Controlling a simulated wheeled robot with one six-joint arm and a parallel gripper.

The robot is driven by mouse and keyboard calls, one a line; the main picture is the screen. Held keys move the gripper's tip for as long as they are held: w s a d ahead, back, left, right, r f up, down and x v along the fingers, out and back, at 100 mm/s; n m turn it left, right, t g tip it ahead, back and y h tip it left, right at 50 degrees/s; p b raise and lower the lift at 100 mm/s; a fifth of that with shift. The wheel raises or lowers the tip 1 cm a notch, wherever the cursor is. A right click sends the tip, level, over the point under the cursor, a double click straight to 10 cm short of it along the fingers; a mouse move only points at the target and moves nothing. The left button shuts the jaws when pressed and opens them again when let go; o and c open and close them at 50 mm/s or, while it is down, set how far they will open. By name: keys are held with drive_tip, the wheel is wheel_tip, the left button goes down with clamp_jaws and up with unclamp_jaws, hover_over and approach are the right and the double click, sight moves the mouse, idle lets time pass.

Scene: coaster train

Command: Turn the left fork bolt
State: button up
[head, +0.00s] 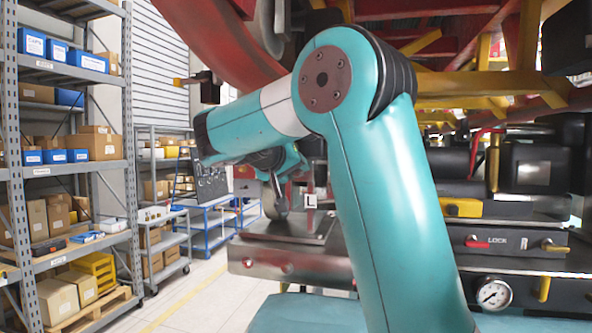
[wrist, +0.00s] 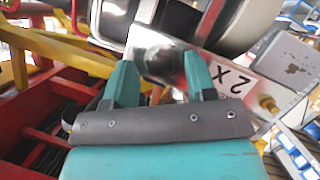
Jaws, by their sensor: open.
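In the wrist view my gripper (wrist: 160,68) has its two teal fingers apart. A shiny metal bolt head (wrist: 162,65) on a bright metal plate (wrist: 140,38) shows between the fingertips. I cannot tell whether the fingers touch it. In the head view my arm bends over to the left and its end hides most of the work spot. A small white tag marked L (head: 311,201) shows just right of the arm's end, above a grey metal block (head: 290,262). The fingers are hard to make out in the head view.
Red and yellow steelwork (head: 470,88) hangs above right. Loaded shelves (head: 68,170) stand at the left, with clear floor (head: 190,295) between. A white label (wrist: 232,80) lies right of the fingers.

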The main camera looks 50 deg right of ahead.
drive_tip(key=c, duration=0.9)
drive_tip(key=shift+f+b, duration=0.15)
drive_tip(key=shift+b, duration=0.4)
drive_tip(key=shift+f+m+t+y+b, duration=0.1)
drive_tip(key=shift+m+t+y+b, duration=0.3)
drive_tip(key=shift+b, duration=0.55)
drive_tip(key=m+b, duration=0.1)
drive_tip(key=b, duration=0.1)
drive_tip(key=m+t+b, duration=0.1)
drive_tip(key=b, duration=0.2)
drive_tip(key=shift+s+f+m, duration=0.15)
drive_tip(key=shift+m, duration=0.15)
drive_tip(key=m+t+b, duration=0.1)
drive_tip(key=b, duration=0.2)
drive_tip(key=m+t+y+b, duration=0.1)
drive_tip(key=b, duration=0.3)
drive_tip(key=shift+s+d+m, duration=0.15)
drive_tip(key=shift+m, duration=0.25)
drive_tip(key=b, duration=0.1)
drive_tip(key=m+t+b, duration=0.1)
drive_tip(key=b, duration=0.1)
drive_tip(key=shift+r+m+y, duration=0.25)
drive_tip(key=shift+m+y, duration=0.05)
